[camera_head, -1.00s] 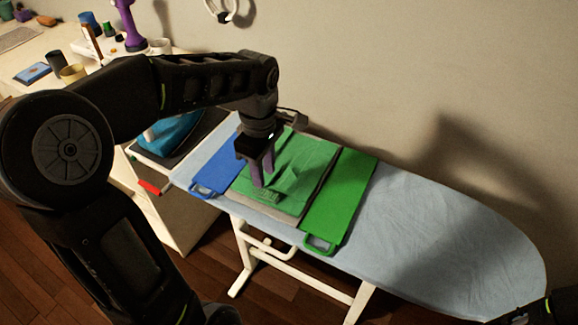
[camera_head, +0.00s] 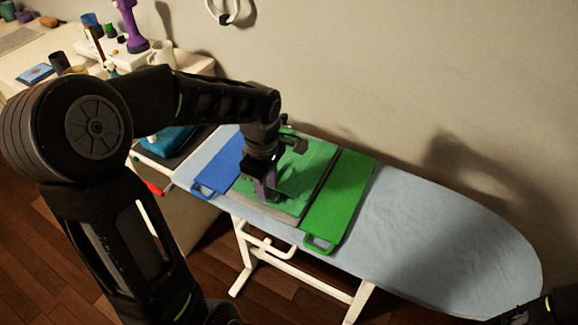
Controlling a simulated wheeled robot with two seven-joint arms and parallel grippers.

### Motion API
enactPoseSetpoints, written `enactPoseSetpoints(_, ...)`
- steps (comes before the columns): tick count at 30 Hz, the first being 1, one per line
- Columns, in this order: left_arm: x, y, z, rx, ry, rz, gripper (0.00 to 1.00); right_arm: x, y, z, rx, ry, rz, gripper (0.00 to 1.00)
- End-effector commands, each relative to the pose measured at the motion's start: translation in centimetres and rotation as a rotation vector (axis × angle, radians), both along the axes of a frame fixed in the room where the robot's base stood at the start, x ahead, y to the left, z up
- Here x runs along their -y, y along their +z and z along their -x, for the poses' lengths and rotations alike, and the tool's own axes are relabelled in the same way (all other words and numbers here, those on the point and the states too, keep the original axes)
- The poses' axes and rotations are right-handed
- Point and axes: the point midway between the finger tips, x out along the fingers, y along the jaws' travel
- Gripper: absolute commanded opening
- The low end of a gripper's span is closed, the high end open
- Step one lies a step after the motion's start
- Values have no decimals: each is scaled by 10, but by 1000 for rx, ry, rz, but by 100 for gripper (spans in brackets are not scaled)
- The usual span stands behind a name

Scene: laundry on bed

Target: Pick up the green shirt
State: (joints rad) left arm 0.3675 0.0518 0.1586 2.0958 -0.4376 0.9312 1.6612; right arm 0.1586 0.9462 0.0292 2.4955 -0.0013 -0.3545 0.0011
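The green shirt (camera_head: 312,165) lies folded and flat on a folding board on the ironing board. The folding board has a grey middle panel, a blue panel (camera_head: 217,173) on the left and a green panel (camera_head: 343,195) on the right. My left gripper (camera_head: 264,197) points down over the shirt's near left part, its purple fingers at or close to the cloth. The fingers hide part of the shirt, and I cannot tell whether they are closed on it. Only a piece of my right arm shows at the lower right corner; its gripper is out of view.
The ironing board (camera_head: 440,215) is clear to the right of the folding board. A blue iron (camera_head: 170,138) stands at its left end. Behind it on the left, a white table (camera_head: 30,55) holds cups and a purple bottle (camera_head: 131,28). The wall runs close along the back.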

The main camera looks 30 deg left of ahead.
Motion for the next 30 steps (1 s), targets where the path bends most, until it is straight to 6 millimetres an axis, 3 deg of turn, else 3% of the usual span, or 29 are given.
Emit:
enactPoseSetpoints(1, 1, -11, 8, -26, 1, 7, 31, 0, -2, 0, 0, 0, 0, 0)
enactPoseSetpoints(13, 0, -13, 9, -31, 5, 7, 31, 0, -4, 0, 0, 0, 0, 0)
enactPoseSetpoints(24, -1, -13, 9, -32, 7, 7, 0, 0, -4, 0, 0, 0, 0, 0)
enactPoseSetpoints(30, -1, -14, 9, -32, 7, 7, 0, 0, -4, 0, 0, 0, 0, 0)
